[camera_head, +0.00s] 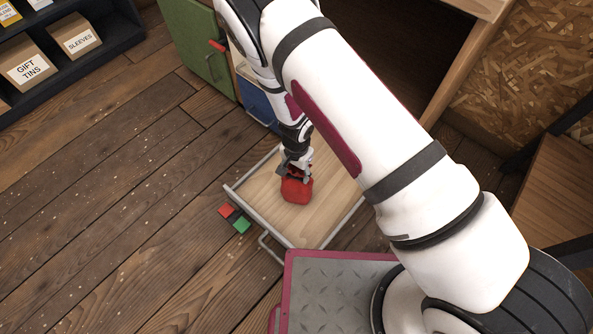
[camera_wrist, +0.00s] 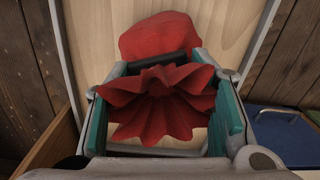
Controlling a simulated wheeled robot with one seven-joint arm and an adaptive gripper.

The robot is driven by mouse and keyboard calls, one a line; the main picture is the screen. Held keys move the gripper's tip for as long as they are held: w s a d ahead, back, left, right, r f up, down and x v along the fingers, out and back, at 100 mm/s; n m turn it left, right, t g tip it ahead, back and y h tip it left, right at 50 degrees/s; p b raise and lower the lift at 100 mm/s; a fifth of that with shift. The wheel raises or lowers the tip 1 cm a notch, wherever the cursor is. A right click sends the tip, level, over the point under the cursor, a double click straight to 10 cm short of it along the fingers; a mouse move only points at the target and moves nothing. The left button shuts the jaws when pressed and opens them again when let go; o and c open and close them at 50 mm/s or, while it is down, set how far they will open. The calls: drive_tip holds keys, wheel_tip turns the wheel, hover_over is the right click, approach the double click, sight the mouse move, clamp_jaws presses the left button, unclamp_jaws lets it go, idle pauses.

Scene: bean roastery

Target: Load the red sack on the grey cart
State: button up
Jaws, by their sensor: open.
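The red sack (camera_head: 296,190) sits on the light wooden deck of the grey-railed cart (camera_head: 262,192), near the middle. In the wrist view its round red body (camera_wrist: 158,35) lies on the deck and its ruffled top (camera_wrist: 155,118) spreads toward the camera. My gripper (camera_head: 297,172) is open right above the sack. In the wrist view my gripper (camera_wrist: 162,105) has its two teal-padded fingers on either side of the ruffled neck. The pads look close to the cloth; I cannot tell whether they touch it.
A cabinet with a green door (camera_head: 196,45) and a blue front (camera_head: 257,102) stands just behind the cart. A dark shelf with boxes (camera_head: 76,36) is at upper left. The plank floor at left is clear.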

drive_tip(key=shift+r, duration=0.15)
wheel_tip(320, 180, up, 12)
drive_tip(key=p, duration=0.4)
drive_tip(key=shift+p, duration=0.4)
drive_tip(key=s+d+r+n+y, duration=0.2)
drive_tip(key=r, duration=1.3)
drive_tip(key=s+d+r+n+y, duration=0.1)
drive_tip(key=s+d+r+y, duration=0.15)
drive_tip(key=r, duration=1.35)
drive_tip(key=s+d+r+n, duration=0.2)
drive_tip(key=s+d+r, duration=0.5)
drive_tip(key=s+r, duration=0.25)
drive_tip(key=s+d+r+h, duration=0.1)
drive_tip(key=s+d+h, duration=0.1)
drive_tip(key=s+d, duration=0.3)
drive_tip(key=s+d+r+n+h, duration=0.1)
drive_tip(key=s+d, duration=0.4)
drive_tip(key=s, duration=0.5)
drive_tip(key=shift+s+d+r+h, duration=0.15)
drive_tip(key=shift+r+h, duration=0.2)
drive_tip(key=shift+h, duration=0.4)
